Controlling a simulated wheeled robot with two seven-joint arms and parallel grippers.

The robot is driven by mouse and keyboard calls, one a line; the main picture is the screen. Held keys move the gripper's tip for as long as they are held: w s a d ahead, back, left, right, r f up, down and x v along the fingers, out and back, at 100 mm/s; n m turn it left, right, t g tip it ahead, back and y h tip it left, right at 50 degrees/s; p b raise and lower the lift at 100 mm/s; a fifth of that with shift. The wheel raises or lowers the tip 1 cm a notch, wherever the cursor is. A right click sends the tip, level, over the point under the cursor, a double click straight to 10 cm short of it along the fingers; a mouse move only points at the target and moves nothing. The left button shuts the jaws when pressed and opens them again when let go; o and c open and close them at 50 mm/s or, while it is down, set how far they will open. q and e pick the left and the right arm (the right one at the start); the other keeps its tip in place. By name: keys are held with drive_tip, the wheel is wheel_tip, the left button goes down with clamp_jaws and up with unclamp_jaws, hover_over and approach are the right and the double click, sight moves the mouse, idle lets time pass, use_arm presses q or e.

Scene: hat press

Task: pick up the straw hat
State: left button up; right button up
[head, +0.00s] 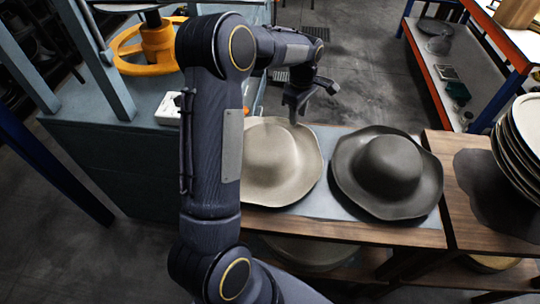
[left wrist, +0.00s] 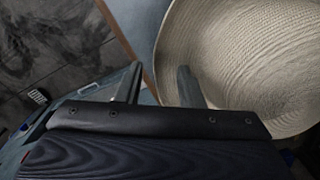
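The straw hat (head: 285,158), pale beige with a wide wavy brim, lies crown up on the table, partly hidden behind my left arm. My left gripper (head: 297,108) is at the hat's far brim edge. In the left wrist view the two fingers of my left gripper (left wrist: 158,85) stand apart. The straw hat (left wrist: 250,60) fills the right side there, and its brim edge shows between the fingers, the right finger overlapping the brim. I cannot tell whether the fingers touch it. My right gripper is not in view.
A dark grey hat (head: 388,172) lies just right of the straw hat. A side table (head: 475,220) with a stack of plate-like discs (head: 520,130) stands at the right. A press with a yellow ring (head: 150,48) is at the upper left. Shelving (head: 470,75) stands behind.

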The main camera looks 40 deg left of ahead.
use_arm(q)
drive_tip(key=shift+w+f, duration=0.1)
drive_tip(key=shift+f, duration=1.9)
clamp_jaws()
